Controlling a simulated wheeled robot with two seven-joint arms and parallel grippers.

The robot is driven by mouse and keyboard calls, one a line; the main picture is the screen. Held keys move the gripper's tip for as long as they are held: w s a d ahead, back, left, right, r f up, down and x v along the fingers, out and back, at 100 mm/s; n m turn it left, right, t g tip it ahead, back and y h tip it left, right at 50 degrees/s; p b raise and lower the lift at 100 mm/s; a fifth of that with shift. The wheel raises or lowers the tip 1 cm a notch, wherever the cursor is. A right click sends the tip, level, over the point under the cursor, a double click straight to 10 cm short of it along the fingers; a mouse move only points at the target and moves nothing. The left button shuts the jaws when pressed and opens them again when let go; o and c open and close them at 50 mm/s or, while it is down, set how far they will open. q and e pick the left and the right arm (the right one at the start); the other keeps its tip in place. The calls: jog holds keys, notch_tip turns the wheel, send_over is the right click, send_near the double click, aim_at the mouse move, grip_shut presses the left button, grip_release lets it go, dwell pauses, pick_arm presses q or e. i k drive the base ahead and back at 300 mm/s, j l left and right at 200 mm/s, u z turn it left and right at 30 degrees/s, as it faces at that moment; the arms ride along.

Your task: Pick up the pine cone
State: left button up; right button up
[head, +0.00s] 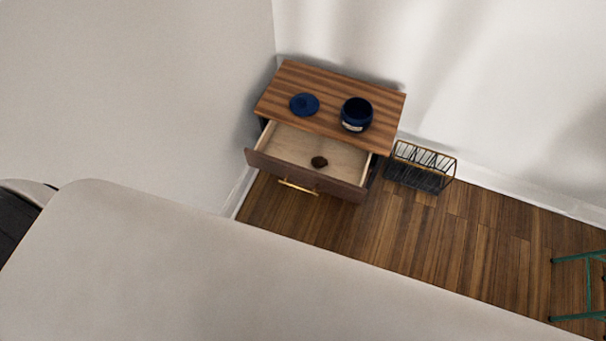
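The pine cone (319,162) is a small dark brown lump. It lies inside the open drawer (283,147) of a wooden cabinet, near the middle of the drawer floor. The drawer is pulled out and has a gold handle (298,187) on its dark front. Neither of my grippers shows in the head view, so I cannot see where they are relative to the pine cone.
On the cabinet top (329,98) are a dark blue jar (356,113) and a round blue lid (304,104). A black wire rack (421,167) stands right of the cabinet. A green metal frame (574,288) is at lower right. Wooden floor (440,235) between is clear.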

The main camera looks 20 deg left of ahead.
aim_at(317, 162)
jog(key=i+l+u, duration=0.1)
jog(key=l+u, duration=0.25)
jog(key=l, duration=0.65)
jog(key=l+u, duration=0.35)
jog(key=l, duration=0.7)
